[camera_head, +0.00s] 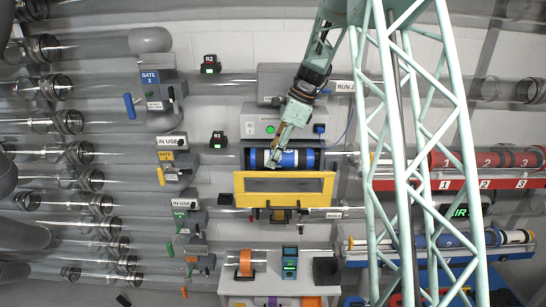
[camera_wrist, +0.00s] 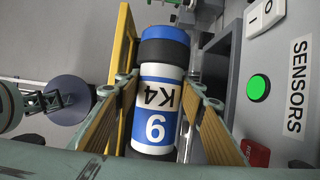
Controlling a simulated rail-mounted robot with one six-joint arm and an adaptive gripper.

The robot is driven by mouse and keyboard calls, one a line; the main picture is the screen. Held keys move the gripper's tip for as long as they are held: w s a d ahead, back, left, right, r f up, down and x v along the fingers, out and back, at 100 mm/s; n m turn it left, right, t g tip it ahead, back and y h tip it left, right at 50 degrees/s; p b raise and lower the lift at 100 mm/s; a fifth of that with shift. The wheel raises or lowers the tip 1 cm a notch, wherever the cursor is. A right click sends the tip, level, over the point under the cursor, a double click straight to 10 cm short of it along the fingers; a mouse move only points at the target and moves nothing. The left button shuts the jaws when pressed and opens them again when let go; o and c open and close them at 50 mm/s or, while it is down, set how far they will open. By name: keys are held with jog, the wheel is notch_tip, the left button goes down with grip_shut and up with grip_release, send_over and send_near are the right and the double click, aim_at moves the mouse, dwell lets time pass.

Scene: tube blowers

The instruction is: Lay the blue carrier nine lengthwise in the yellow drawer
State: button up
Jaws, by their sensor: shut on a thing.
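The blue carrier (camera_head: 303,158) lies horizontally, lengthwise, in the dark opening just behind the yellow drawer's front. In the wrist view it (camera_wrist: 160,85) shows a blue end, black bands and a white and blue label with "K4" and "9". My gripper (camera_head: 275,160) reaches down from above and is shut on the carrier near its left part. In the wrist view its fingers (camera_wrist: 160,115) stand on both sides of the carrier. The yellow drawer (camera_head: 285,202) has a yellow frame; its edge (camera_wrist: 120,50) runs along the carrier's left side. Whether the carrier touches the drawer floor is hidden.
A grey panel with a green button (camera_wrist: 258,88) and a "SENSORS" label is close right of my gripper in the wrist view. Clear tubes and gates (camera_head: 165,100) fill the left. A red rack (camera_head: 450,184) with red carriers and a blue rack (camera_head: 440,256) stand right.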

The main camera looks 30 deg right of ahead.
aim_at(286, 151)
jog(key=shift+f+b, duration=2.1)
jog(key=shift+f, duration=0.95)
jog(key=shift+f+b, duration=0.3)
jog(key=shift+f, duration=1.1)
jog(key=o, duration=1.1)
jog(key=shift+c, duration=0.2)
jog(key=v, duration=1.1)
jog(key=shift+d+r, duration=0.2)
jog(key=shift+r, duration=0.15)
